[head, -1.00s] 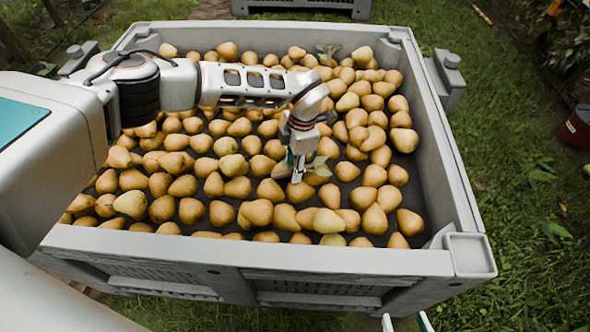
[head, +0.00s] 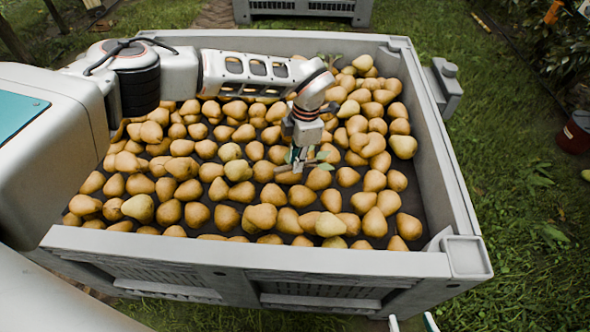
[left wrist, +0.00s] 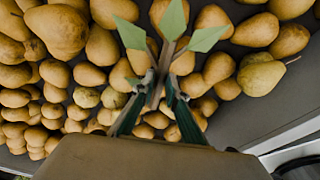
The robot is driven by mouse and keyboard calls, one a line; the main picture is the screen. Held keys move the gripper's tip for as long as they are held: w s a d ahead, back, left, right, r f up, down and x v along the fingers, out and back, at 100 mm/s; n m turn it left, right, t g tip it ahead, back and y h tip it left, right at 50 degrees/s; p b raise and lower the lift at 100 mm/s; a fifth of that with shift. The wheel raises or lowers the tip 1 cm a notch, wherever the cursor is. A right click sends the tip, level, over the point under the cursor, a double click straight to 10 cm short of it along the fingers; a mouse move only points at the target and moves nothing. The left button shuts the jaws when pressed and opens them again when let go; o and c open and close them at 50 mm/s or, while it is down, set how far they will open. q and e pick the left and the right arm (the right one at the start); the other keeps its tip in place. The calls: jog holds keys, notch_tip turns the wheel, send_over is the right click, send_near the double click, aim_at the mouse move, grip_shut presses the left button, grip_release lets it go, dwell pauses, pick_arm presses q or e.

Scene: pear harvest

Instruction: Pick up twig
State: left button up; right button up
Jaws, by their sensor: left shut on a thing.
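The twig (head: 288,177) is a brown stick with pale green leaves, above the pears in the crate's middle. In the left wrist view the twig (left wrist: 166,56) has several leaves fanned out beyond the fingertips. My left gripper (head: 299,168) points down and is shut on the twig; its fingers (left wrist: 160,98) close around the stem. I cannot tell whether the twig touches the pears below. My right gripper (head: 412,325) shows only its two fingertips at the bottom edge, apart with nothing visible between them.
A large grey crate (head: 300,258) holds many pears (head: 262,217) on a dark floor. More green leaves (head: 330,58) lie near its far wall. Another grey crate (head: 302,8) stands behind. A dark red bucket (head: 575,132) stands on the grass at right.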

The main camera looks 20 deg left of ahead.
pick_arm(q)
notch_tip(320, 180, up, 15)
jog(key=p, duration=0.3)
pick_arm(e)
jog(key=shift+g+h, duration=0.4)
jog(key=shift+h, duration=0.1)
jog(key=shift+s+d+f, duration=0.5)
jog(key=shift+d+f, duration=0.1)
jog(key=shift+d, duration=0.15)
jog(key=shift+s+d+f, duration=0.45)
jog(key=shift+d+f, duration=0.1)
jog(key=shift+d, duration=0.2)
jog(key=shift+r, duration=0.1)
